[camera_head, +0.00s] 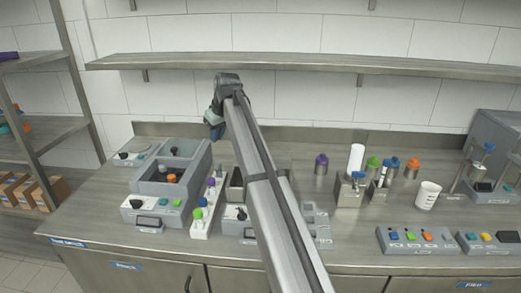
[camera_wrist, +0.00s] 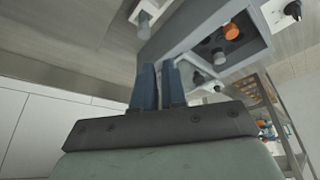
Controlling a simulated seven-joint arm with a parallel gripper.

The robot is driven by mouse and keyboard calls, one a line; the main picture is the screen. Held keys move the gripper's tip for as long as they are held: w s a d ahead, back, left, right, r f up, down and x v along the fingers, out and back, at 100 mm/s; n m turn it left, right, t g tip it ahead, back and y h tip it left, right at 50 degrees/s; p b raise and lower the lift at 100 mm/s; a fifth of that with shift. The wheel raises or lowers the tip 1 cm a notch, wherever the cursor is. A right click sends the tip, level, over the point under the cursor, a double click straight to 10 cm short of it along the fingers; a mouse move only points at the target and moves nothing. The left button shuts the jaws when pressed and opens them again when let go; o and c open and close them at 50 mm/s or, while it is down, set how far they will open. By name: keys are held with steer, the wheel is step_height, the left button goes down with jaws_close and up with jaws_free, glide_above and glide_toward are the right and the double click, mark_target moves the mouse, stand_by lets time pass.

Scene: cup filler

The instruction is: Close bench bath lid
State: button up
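The grey bench bath (camera_head: 155,187) stands at the left of the bench. Its front basin is uncovered, with an orange-capped item and dark items inside. A grey recessed section (camera_head: 187,147) rises behind the basin and may be the raised lid; I cannot tell for sure. In the wrist view the bath (camera_wrist: 266,20) is at the upper right, with the orange cap inside. My gripper (camera_head: 214,128) is above the bench, near the bath's back right corner. Its blue fingers (camera_wrist: 159,68) are close together with a narrow gap. Whether anything is between them is unclear.
A white rack (camera_head: 203,215) with green and purple caps stands right of the bath. My arm crosses the bench centre and hides part of a grey device (camera_head: 236,222). Bottles and a white cup (camera_head: 427,195) stand to the right. A wall shelf (camera_head: 300,65) runs above.

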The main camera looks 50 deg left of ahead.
steer(key=w+d+r, duration=0.1)
steer(key=w+d, duration=0.1)
steer(key=w, duration=0.2)
steer(key=w+d+r+m, duration=0.1)
steer(key=w, duration=0.4)
steer(key=w+d+m+t, duration=0.1)
steer(key=w+d, duration=0.1)
steer(key=w, duration=0.2)
steer(key=shift+w+d+r, duration=0.3)
steer(key=shift+w+r, duration=0.1)
jaws_close()
steer(key=a+f, duration=0.1)
steer(key=f, duration=0.2)
steer(key=a+f+m, duration=0.1)
steer(key=f, duration=0.2)
steer(key=w+f+m, duration=0.1)
steer(key=f, duration=0.2)
steer(key=shift+a+h, duration=0.3)
steer(key=shift+a, duration=0.1)
steer(key=d, duration=0.1)
steer(key=s+d+f, duration=0.1)
steer(key=shift+d+f, duration=0.1)
steer(key=shift+d, duration=0.3)
steer(key=shift+s+d, duration=0.15)
steer(key=shift+d, duration=0.2)
